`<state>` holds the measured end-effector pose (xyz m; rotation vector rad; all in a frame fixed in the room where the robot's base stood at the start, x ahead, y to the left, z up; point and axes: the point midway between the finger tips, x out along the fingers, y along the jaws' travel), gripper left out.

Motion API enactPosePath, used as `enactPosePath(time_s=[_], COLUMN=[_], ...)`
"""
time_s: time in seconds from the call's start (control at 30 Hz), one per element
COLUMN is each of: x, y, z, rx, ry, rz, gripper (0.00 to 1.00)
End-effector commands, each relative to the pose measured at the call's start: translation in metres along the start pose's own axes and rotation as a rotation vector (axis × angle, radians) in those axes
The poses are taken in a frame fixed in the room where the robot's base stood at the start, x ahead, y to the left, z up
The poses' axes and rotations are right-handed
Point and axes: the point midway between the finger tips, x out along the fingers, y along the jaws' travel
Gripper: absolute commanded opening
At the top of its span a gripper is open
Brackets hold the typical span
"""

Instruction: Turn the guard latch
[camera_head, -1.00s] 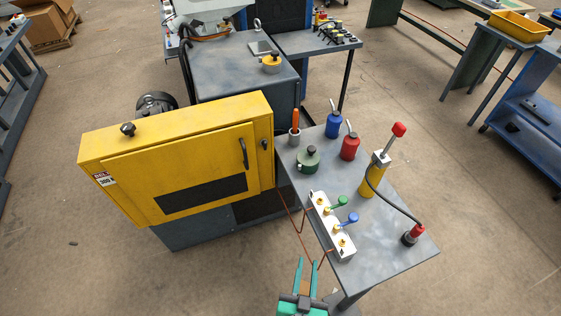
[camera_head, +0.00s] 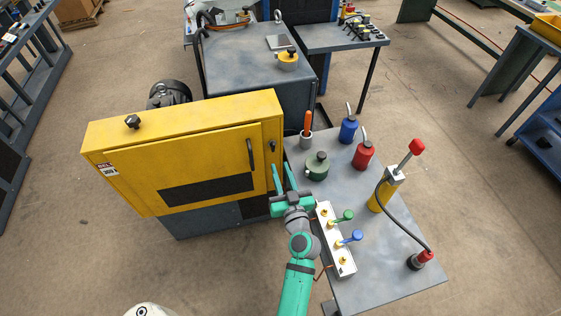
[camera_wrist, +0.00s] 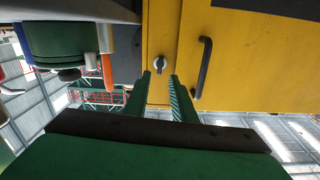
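The guard latch (camera_head: 272,146) is a small dark knob on the right end of the yellow guard's front (camera_head: 115,178), beside the black door handle (camera_head: 250,153). The handle (camera_wrist: 203,67) appears to the right there.
A grey side table (camera_head: 385,270) on the right holds a green container (camera_head: 317,166), a red can (camera_head: 363,155), a blue can (camera_head: 348,130), a hand pump (camera_head: 392,186) and a white valve block (camera_head: 336,250). My arm passes close beside the valve block.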

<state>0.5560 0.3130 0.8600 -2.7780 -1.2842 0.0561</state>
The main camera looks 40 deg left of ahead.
Motion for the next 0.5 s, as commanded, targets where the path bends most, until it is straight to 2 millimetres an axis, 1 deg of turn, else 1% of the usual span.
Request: enactPosePath(time_s=[0.5], x=[0.050], y=[0.000], z=[0.000], rx=[0.000], ry=[0.000], rz=[0.000], gripper=[0.24])
